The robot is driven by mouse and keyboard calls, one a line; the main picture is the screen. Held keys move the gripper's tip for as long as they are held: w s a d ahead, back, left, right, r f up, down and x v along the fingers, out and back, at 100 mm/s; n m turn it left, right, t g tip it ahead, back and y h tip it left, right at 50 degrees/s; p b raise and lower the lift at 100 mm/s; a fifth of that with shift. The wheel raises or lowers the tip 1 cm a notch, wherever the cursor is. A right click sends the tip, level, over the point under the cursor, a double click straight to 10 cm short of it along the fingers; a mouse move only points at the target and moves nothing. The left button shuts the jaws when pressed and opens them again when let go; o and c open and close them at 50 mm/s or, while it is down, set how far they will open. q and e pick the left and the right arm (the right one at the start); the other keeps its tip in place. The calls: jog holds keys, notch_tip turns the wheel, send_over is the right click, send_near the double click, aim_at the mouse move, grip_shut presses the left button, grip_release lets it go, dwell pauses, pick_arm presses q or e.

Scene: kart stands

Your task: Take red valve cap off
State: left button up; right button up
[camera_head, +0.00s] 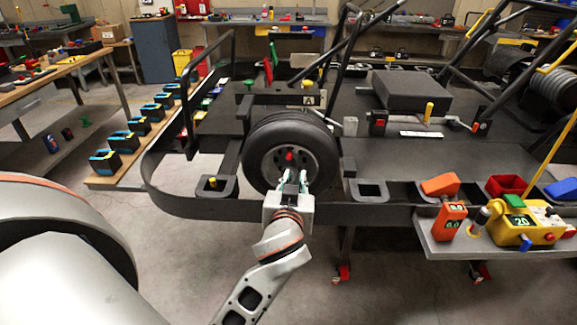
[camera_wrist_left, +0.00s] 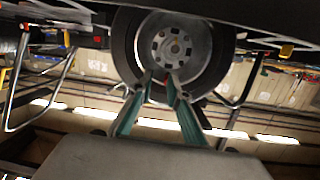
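The black kart wheel (camera_head: 263,163) with its grey rim is mounted on the kart frame. A small red cap (camera_head: 289,156) shows on the rim, just above the fingertips in the head view. My left gripper (camera_head: 292,178) is in front of the lower part of the wheel, pointing at it. In the left wrist view its two greenish fingers (camera_wrist_left: 161,79) stand a little apart below the hub of the wheel (camera_wrist_left: 208,72). A small speck of red shows between the fingertips; whether they touch it I cannot tell. My right gripper is not in view.
The black kart frame bar (camera_head: 225,207) runs close beside my left gripper. A side shelf (camera_head: 463,252) at the right holds a yellow device (camera_head: 520,226) and orange devices. A wooden bench (camera_head: 75,70) stands at the left. The floor in front is clear.

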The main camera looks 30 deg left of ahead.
aim_at(289, 156)
pick_arm(q)
jog(key=a+r, duration=0.1)
jog(key=a+r+n+y, duration=0.1)
jog(key=r, duration=0.1)
jog(key=shift+w, duration=0.1)
jog(key=shift+p+x, duration=0.3)
jog(key=shift+x, duration=3.25)
jog(key=shift+f, duration=0.2)
jog(key=c, duration=0.5)
grip_shut()
jog(key=shift+p+v, duration=0.7)
jog(key=shift+v, duration=2.35)
